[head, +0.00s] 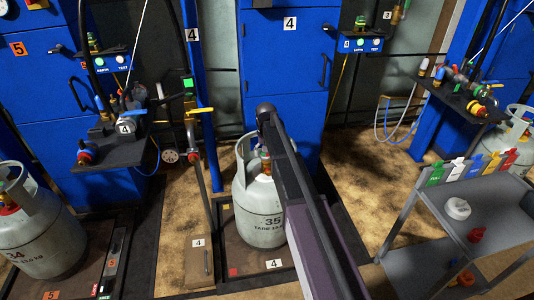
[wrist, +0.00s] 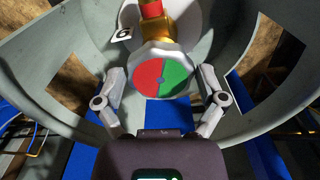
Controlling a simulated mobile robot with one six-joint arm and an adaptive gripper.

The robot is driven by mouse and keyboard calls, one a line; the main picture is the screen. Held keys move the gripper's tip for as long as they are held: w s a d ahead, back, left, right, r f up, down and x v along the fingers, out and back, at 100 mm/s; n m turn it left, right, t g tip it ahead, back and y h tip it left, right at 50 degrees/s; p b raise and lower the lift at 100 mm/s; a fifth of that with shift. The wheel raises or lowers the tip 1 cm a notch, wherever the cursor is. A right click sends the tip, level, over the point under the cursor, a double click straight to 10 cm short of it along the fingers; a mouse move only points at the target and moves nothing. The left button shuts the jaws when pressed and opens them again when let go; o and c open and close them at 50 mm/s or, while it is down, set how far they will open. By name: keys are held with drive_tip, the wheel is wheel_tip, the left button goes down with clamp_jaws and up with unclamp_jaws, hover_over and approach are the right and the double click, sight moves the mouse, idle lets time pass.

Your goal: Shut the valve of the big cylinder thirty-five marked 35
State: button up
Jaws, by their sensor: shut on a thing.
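The big grey cylinder marked 35 (head: 258,213) stands upright on the scale in the middle of the head view; my arm hides its right side and part of its top. In the wrist view, its valve handwheel (wrist: 160,78) is a white knob with a face half red, half green, on a brass stem (wrist: 158,30). The grey collar (wrist: 245,112) curves around it. My gripper (wrist: 162,88) is inside the collar, shut on the handwheel with one finger on each side. In the head view, the gripper is mostly hidden behind my arm.
Cylinder 34 (head: 38,228) stands at the left. A grey trolley (head: 480,212) with coloured tags, a white cap and red parts is at the right. A black shelf (head: 118,150) with hoses and fittings is left of the cylinder. Blue cabinets (head: 285,85) stand behind.

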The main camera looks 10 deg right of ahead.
drive_tip(key=m, duration=0.6)
drive_tip(key=shift+w+a+m, duration=0.15)
drive_tip(key=shift+w+m, duration=0.05)
drive_tip(key=shift+m, duration=0.1)
drive_tip(key=m, duration=0.6)
drive_tip(key=shift+w+m, duration=0.15)
drive_tip(key=shift+m, duration=0.25)
drive_tip(key=o, duration=0.8)
drive_tip(key=shift+r, duration=0.15)
